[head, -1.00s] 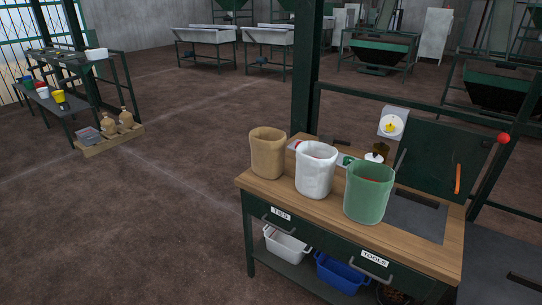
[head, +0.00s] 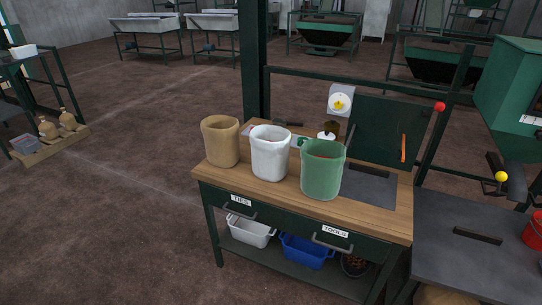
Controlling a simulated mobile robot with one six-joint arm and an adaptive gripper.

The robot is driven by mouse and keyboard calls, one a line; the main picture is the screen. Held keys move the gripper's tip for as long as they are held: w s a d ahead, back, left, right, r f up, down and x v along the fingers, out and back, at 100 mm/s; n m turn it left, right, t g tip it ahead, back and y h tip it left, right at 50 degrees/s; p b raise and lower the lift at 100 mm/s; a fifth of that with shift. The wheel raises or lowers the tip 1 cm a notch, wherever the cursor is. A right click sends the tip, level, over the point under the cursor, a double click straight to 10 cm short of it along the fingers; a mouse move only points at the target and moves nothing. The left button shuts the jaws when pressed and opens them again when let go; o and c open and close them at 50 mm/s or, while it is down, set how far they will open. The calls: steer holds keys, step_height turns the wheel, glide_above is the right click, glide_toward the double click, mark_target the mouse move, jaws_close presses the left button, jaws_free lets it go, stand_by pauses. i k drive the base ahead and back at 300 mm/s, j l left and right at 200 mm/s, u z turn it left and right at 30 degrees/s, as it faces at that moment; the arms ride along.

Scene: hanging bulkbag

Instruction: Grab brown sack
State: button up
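The brown sack (head: 220,142) stands upright and open-topped at the left end of the wooden bench top (head: 368,217). A white sack (head: 270,153) stands close to its right, and a green sack (head: 321,170) stands right of that. My gripper does not show in the head view, so its state is hidden.
The bench has drawers marked TIES (head: 241,200) and TOOLS (head: 335,231), with a white bin (head: 249,231) and a blue bin (head: 306,251) below. A dark table (head: 475,255) adjoins at right. Smaller tied sacks (head: 68,119) sit on a pallet at left. Open floor (head: 130,215) lies left of the bench.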

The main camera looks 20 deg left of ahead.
mark_target(220, 133)
steer(key=u, duration=1.4)
steer(key=i+j, duration=0.1)
steer(key=i, duration=0.5)
steer(key=i+z, duration=0.1)
steer(key=i, duration=0.55)
steer(key=i+j, duration=0.2)
steer(key=i, duration=0.4)
steer(key=i+j+z, duration=0.1)
steer(key=i, duration=0.5)
